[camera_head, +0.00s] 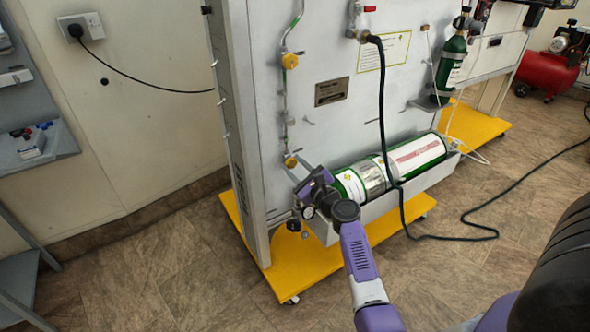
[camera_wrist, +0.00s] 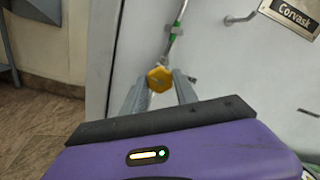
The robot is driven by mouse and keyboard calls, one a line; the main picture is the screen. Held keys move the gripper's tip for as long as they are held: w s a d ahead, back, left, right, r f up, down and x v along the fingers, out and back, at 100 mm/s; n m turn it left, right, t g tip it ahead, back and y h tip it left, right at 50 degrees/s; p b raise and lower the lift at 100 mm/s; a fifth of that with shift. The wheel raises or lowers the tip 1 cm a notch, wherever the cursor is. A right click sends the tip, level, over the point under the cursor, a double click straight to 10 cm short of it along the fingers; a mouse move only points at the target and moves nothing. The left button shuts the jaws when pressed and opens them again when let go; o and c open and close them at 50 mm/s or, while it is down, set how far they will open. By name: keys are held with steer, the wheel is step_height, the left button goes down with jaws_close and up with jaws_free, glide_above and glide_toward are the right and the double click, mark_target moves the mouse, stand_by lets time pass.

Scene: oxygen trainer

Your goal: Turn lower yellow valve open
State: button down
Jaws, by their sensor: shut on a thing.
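The lower yellow valve (camera_head: 291,162) sits on a thin pipe on the front of the grey panel, low on its left side. In the wrist view the yellow valve knob (camera_wrist: 159,79) is between the tips of my gripper's two grey fingers. My gripper (camera_head: 297,169) reaches up to the valve from below and is shut on it. The fingers touch the knob's sides, and its lower part is partly hidden by them. The pipe with a green band (camera_wrist: 174,32) runs up from the knob. An upper yellow valve (camera_head: 290,61) sits higher on the same pipe.
A green and white cylinder (camera_head: 417,153) lies in a tray to the right of my gripper. A black hose (camera_head: 382,110) hangs in front of it and runs over the floor. The panel stands on a yellow wheeled base (camera_head: 283,278). Open floor lies at left.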

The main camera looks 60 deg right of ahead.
stand_by(0.4)
steer(key=c, duration=0.9)
jaws_free()
steer(key=shift+c, duration=0.2)
steer(key=v, duration=0.8)
steer(key=shift+f+n, duration=0.1)
steer(key=shift+n, duration=0.2)
